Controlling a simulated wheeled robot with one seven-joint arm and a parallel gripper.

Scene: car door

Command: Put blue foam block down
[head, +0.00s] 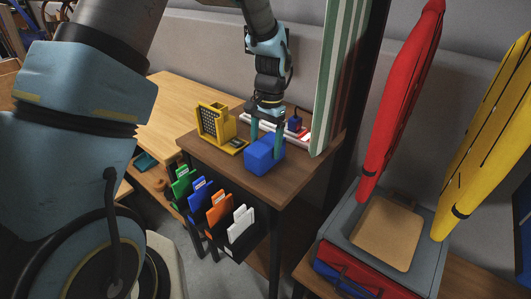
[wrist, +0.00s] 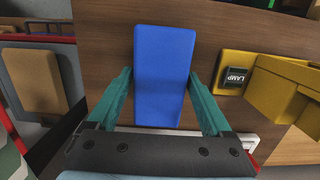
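The blue foam block (head: 263,157) is at the brown table's (head: 225,160) right part, below my gripper (head: 267,137). In the head view it looks on or just above the tabletop; I cannot tell if its underside touches. In the wrist view the block (wrist: 163,80) lies between the two green fingers of my gripper (wrist: 161,73). The fingertips are at its two long sides, with little or no gap, and look closed on it. The block's underside is hidden.
A yellow holder (head: 215,125) stands left of the block, with a "LAMP" switch (wrist: 236,77) beside it. A white-and-red tray (head: 300,134) lies behind. Colored folders (head: 220,207) hang off the table's front. A grey case (head: 345,220) stands at right.

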